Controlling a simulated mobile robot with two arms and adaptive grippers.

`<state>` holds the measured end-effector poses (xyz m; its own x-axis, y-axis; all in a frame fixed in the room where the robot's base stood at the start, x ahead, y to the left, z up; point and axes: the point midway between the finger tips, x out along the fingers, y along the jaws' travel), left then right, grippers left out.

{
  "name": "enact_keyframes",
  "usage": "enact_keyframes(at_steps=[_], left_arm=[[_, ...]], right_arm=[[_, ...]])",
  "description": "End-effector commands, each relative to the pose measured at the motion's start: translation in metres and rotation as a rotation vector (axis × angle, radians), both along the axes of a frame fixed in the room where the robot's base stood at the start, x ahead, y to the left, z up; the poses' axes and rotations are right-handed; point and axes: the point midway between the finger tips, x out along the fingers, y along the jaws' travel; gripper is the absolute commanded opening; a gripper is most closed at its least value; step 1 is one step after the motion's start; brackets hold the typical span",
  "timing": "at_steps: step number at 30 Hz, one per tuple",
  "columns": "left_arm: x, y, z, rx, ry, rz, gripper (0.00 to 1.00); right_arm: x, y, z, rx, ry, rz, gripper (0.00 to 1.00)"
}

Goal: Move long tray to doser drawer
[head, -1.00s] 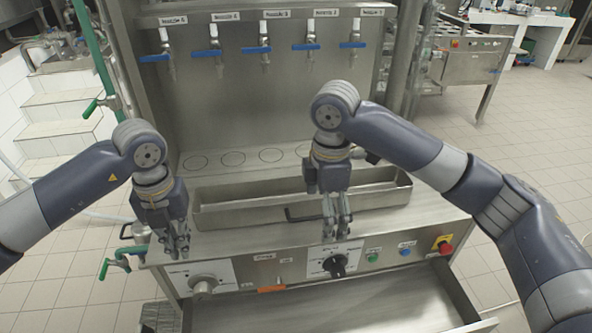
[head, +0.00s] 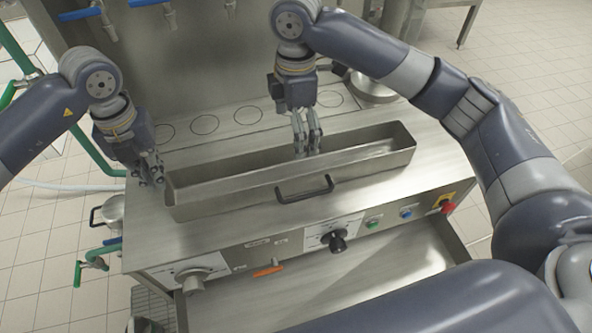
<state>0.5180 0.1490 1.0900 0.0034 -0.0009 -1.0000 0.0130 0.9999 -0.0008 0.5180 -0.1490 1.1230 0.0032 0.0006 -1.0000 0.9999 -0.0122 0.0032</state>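The long tray (head: 235,189) is a narrow steel trough with a black handle on its near side. It lies on the steel counter, in front of a row of round marks. My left gripper (head: 154,181) is at the tray's left end, with its fingers pointing down and a small gap between them; I cannot tell if it touches the tray. My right gripper (head: 308,152) points down over the tray's middle, its two fingers apart and nothing seen between them. The doser drawer (head: 360,290) stands pulled out below the counter front and looks empty.
The counter's front panel carries a black knob (head: 335,241), a grey knob (head: 193,281), an orange lever (head: 268,271) and a red button (head: 447,206). Blue-handled taps (head: 166,12) hang above the back. A metal pot (head: 372,88) stands behind the tray's right end.

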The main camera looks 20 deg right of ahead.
Motion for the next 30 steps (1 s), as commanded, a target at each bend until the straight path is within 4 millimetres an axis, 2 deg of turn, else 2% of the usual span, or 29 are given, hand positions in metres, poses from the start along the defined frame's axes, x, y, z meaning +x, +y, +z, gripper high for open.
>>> enact_keyframes(at_steps=[5, 12, 18, 24, 30], left_arm=[[-0.001, 0.001, -0.023, 0.002, 0.005, 0.001, 0.07], [-0.001, 0.000, -0.067, 0.001, 0.005, 0.001, 0.07], [0.000, 0.000, -0.094, 0.001, 0.002, 0.001, 0.07], [0.000, 0.000, -0.105, 0.000, 0.001, 0.001, 0.07], [0.000, 0.000, -0.106, 0.001, 0.001, 0.000, 0.07]], right_arm=[[-0.001, -0.001, -0.023, -0.002, 0.004, -0.001, 1.00], [-0.001, -0.001, -0.067, -0.002, 0.005, -0.001, 1.00], [0.000, 0.000, -0.094, -0.001, 0.003, -0.001, 1.00], [0.000, -0.001, -0.105, -0.001, 0.001, -0.001, 1.00], [0.000, -0.001, -0.106, -0.001, 0.001, 0.000, 1.00]])
